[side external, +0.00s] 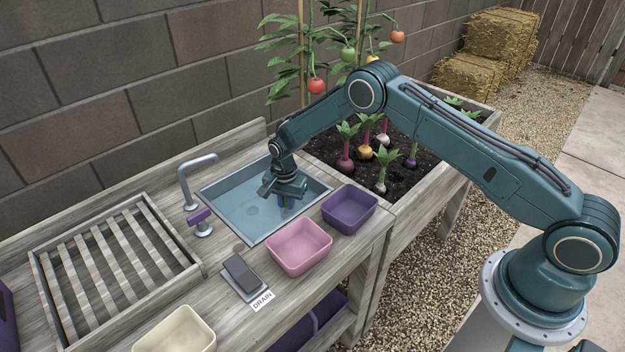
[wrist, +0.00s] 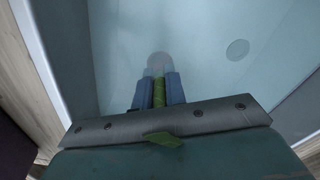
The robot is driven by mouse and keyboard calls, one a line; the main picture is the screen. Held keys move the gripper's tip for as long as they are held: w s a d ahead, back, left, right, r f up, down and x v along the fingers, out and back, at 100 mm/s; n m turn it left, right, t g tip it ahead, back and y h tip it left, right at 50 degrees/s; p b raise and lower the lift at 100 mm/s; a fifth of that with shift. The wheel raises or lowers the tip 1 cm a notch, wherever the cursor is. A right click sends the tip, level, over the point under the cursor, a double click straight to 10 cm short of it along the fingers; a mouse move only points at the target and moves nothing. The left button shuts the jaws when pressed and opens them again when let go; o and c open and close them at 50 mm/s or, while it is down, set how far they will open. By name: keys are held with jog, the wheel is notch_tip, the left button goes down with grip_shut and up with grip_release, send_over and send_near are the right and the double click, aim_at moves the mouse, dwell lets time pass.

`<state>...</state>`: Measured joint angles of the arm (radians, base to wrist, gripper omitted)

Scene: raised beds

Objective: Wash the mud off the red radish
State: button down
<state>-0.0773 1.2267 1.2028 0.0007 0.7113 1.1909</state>
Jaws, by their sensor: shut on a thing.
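My gripper (side external: 286,200) is low over the water-filled metal sink (side external: 232,233), at its right half. In the wrist view its two blue-grey fingers (wrist: 157,90) are shut on the green stem of a radish (wrist: 160,60). A green leaf (wrist: 164,139) sticks out near the gripper body. In the side view the radish is mostly hidden by my gripper.
A tap (side external: 188,175) with a purple handle (side external: 200,216) stands left of the sink. A pink bin (side external: 300,247) and a purple bin (side external: 350,209) stand by its front. A DRAIN pedal (side external: 240,272), a cream bin (side external: 178,335) and a slatted rack (side external: 118,255) are nearby.

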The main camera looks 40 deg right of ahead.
jog(key=shift+a, duration=4.3)
jog(key=shift+d, duration=0.1)
jog(key=shift+d, duration=4.95)
jog(key=shift+a, duration=0.1)
jog(key=shift+a, duration=4.95)
jog(key=shift+d, duration=0.2)
jog(key=shift+d, duration=2.35)
